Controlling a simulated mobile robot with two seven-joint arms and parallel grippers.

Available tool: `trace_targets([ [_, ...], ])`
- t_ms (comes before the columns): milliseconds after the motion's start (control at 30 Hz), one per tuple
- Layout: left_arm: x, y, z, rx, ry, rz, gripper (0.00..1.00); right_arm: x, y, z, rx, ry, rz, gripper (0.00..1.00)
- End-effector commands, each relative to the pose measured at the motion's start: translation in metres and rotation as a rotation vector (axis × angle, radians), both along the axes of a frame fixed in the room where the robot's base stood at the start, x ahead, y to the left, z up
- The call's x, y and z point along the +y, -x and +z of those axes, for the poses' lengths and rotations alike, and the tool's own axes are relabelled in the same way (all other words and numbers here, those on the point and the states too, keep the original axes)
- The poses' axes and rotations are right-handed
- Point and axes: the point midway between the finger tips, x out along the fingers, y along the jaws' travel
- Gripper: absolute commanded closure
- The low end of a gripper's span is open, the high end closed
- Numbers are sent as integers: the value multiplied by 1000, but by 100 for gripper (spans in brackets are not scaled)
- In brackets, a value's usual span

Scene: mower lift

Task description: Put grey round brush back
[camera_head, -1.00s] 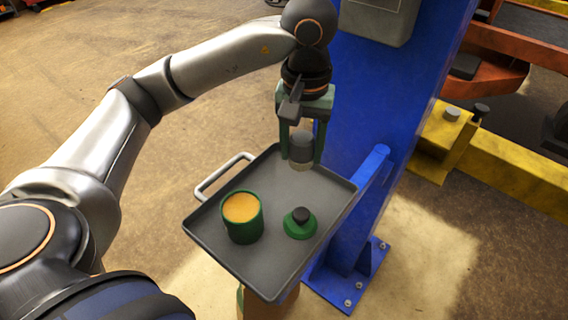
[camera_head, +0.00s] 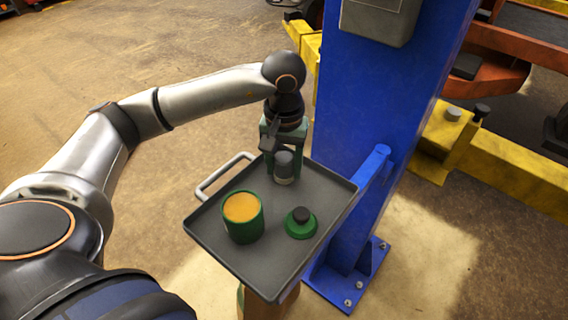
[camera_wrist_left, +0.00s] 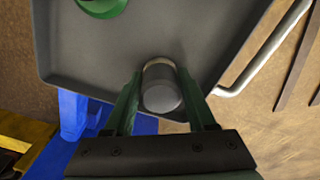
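The grey round brush (camera_head: 284,168) is a short cylinder with a dark grey top and a paler lower part. It is upright between the fingers of my left gripper (camera_head: 283,166), over the back of the grey tray (camera_head: 251,263). In the left wrist view the brush (camera_wrist_left: 161,88) sits between both green fingertips of the left gripper (camera_wrist_left: 160,90), which appear shut on it. I cannot tell whether its bottom touches the tray. My right gripper is not in view.
A green cup with orange contents (camera_head: 242,217) and a green round piece with a black knob (camera_head: 301,223) stand on the tray. A blue column (camera_head: 385,100) rises close behind, to the right. A pale handle (camera_head: 222,176) juts from the tray's left edge.

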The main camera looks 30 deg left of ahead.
Motion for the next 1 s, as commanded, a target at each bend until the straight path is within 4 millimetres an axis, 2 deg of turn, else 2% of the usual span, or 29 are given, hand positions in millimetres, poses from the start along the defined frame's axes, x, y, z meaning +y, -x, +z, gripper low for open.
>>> trace_targets([
  [33,0,0,0,0,0,0,39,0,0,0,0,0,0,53],
  [267,0,0,0,0,0,0,14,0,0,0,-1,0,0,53],
  [567,0,-1,4,-2,0,0,14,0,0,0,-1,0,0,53],
  [667,-1,-1,15,-4,1,0,14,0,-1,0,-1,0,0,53],
  [767,-1,-1,34,-6,1,-1,14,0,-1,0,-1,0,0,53],
  [1000,-1,-1,89,-6,1,0,14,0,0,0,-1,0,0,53],
])
